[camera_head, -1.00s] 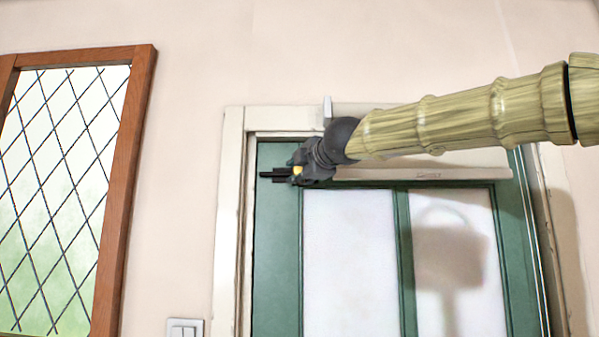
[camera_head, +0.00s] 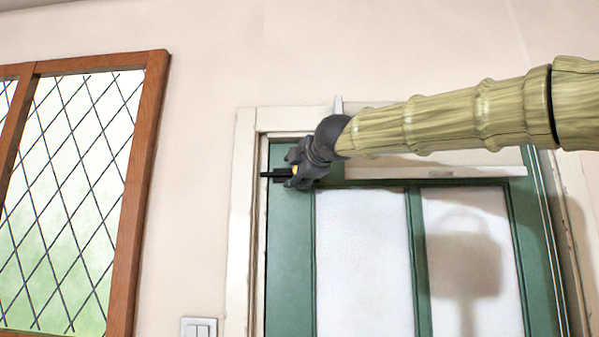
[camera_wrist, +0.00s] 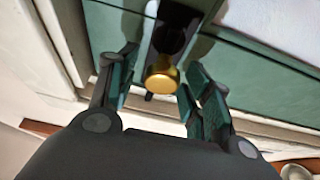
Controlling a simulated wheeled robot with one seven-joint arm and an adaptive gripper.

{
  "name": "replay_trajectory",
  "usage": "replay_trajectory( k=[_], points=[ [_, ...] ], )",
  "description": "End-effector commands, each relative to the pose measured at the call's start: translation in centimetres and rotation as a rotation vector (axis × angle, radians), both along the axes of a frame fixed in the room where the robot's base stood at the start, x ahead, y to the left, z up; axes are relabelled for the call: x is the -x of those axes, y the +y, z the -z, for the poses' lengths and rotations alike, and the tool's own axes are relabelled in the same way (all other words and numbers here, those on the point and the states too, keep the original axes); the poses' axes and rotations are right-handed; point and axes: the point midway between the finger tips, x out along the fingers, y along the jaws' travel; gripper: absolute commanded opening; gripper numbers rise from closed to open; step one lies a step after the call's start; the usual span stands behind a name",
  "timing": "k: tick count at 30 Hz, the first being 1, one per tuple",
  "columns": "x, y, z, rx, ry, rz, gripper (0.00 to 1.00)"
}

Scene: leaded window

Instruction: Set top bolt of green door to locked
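The green door (camera_head: 289,250) has a dark bolt (camera_head: 270,175) near its top left corner. The bolt's bar points left and its tip reaches past the door's left edge, over the cream frame. The wrist view shows the bolt's round gold knob (camera_wrist: 162,80) in front of its dark body (camera_wrist: 171,38). My gripper (camera_wrist: 160,88) is open, with one finger on each side of the knob. The right finger is close to the knob; whether it touches cannot be told. In the head view my gripper (camera_head: 293,172) covers part of the bolt.
The cream door frame (camera_head: 241,210) surrounds the door. A pale bar (camera_head: 440,173) crosses the door's top. A leaded window (camera_head: 70,190) in a brown frame and a white switch (camera_head: 198,327) are to the left. The wall between is bare.

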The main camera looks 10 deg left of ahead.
Motion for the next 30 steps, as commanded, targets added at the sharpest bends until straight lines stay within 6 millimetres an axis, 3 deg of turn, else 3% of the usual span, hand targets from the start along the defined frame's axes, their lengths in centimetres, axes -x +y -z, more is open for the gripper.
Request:
replay_trajectory(
  k=[13,30],
  points=[
    [1.0,-0.6,0.0,0.001,0.000,0.001,0.51],
    [9.3,-4.8,0.0,-0.001,0.000,0.000,0.51]
  ],
)
